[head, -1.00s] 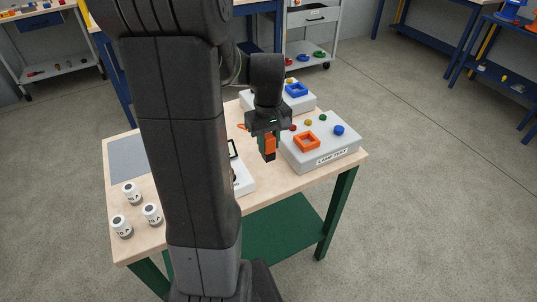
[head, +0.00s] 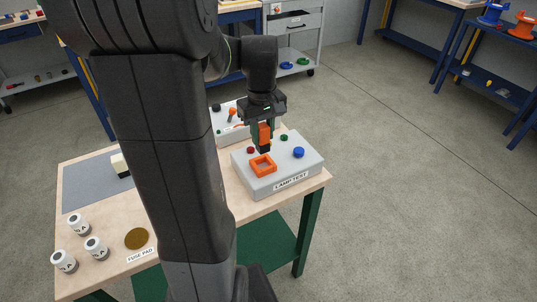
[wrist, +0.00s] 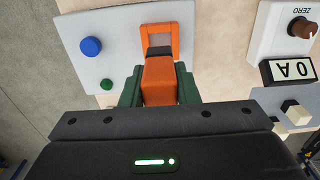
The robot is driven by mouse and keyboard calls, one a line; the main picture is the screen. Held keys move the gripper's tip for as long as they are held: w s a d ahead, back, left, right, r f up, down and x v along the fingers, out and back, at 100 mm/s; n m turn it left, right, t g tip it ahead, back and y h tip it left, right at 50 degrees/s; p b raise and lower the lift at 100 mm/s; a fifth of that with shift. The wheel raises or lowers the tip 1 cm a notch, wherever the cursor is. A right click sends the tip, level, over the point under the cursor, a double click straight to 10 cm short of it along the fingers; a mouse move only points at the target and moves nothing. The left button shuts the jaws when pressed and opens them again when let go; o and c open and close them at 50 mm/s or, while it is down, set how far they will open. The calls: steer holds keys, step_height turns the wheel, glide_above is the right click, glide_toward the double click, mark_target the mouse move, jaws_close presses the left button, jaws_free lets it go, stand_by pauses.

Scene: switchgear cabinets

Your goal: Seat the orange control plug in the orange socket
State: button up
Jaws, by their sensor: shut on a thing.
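The orange control plug (head: 265,134) is held upright in my gripper (head: 264,142). In the wrist view the plug (wrist: 159,82) sits between the two green fingers of my gripper (wrist: 159,88), which are shut on it. The orange socket (head: 263,166) is a square frame on top of the grey lamp test box (head: 300,170). In the head view the plug's dark lower end is just above the socket's far edge. In the wrist view the socket (wrist: 160,30) shows beyond the plug, partly covered by it. I cannot tell whether plug and socket touch.
The box also carries a blue button (head: 299,152), a green one (head: 284,138) and a red one (head: 250,150). Another grey box (head: 222,122) stands behind. White cylinders (head: 79,224) and a brown fuse pad (head: 137,239) are at the table's front left. My arm hides the table's middle.

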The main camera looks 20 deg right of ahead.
mark_target(262, 152)
steer(key=shift+f, duration=3.45)
steer(key=shift+f, duration=0.25)
steer(key=o, duration=1)
steer(key=shift+r, duration=0.1)
steer(key=shift+o, duration=0.2)
steer(key=shift+r, duration=0.1)
step_height(262, 152, up, 12)
steer(key=shift+r, duration=0.1)
